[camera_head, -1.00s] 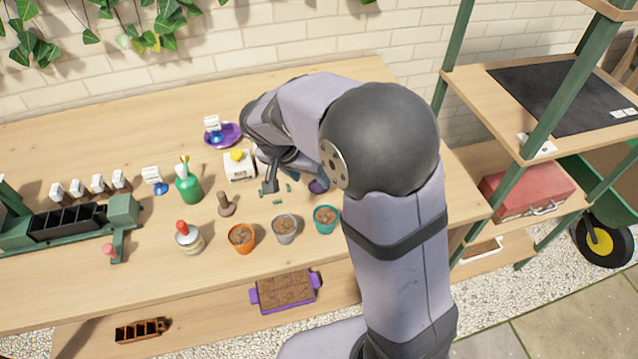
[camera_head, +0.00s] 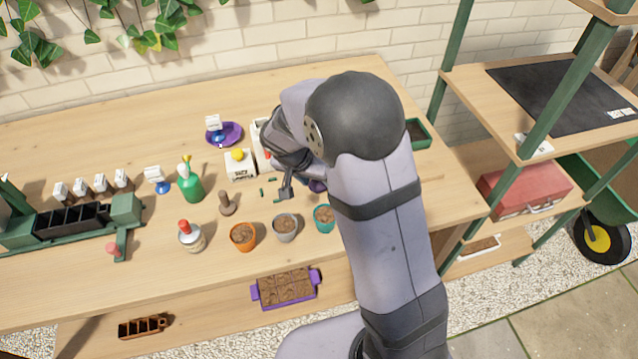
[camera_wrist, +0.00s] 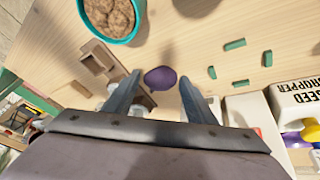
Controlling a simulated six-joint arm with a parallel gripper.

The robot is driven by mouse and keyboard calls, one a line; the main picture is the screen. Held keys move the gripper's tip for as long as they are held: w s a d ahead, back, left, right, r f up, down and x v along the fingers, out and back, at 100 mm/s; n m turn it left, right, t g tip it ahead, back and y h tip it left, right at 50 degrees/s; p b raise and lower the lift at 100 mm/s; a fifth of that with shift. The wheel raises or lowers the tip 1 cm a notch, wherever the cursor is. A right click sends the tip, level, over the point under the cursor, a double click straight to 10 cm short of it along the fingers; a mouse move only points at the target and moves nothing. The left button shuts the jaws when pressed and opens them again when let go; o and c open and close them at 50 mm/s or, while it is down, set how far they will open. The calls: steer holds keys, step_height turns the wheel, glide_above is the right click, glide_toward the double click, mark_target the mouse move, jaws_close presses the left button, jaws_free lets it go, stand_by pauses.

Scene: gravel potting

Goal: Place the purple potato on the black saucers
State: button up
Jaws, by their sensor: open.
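The purple potato (camera_wrist: 160,78) lies on the wooden bench. In the wrist view it shows between and just beyond the spread fingertips of my gripper (camera_wrist: 158,86), which is open and empty. In the head view the potato (camera_head: 317,186) is mostly hidden behind my arm, just right of my gripper (camera_head: 286,193). I cannot make out any black saucers in either view; my arm covers part of the bench. A purple dish (camera_head: 236,140) with a small blue-and-white marker stands at the back.
A teal pot (camera_wrist: 134,36) of soil stands near the potato, beside a grey pot (camera_head: 285,236) and an orange pot (camera_head: 243,246). Small green pieces (camera_wrist: 235,44) lie nearby. White boxes (camera_head: 240,172) stand behind. A green tray (camera_head: 425,143) is at the right.

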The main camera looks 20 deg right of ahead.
mark_target(317, 182)
steer(key=shift+c, duration=0.5)
steer(key=c, duration=0.8)
steer(key=shift+r, duration=0.1)
step_height(317, 182, up, 10)
steer(key=w+r+n+t+y+p, duration=0.1)
steer(key=w+r+n+p, duration=0.1)
steer(key=w, duration=0.9)
steer(key=w+a+r+n+t+y+p, duration=0.1)
steer(key=w+r+n+p, duration=0.2)
steer(key=w, duration=0.8)
steer(key=n+p, duration=0.2)
steer(key=n, duration=0.1)
steer(key=shift+w+a+y+p, duration=0.25)
steer(key=shift+w+y+p, duration=0.05)
steer(key=shift+w+y, duration=0.1)
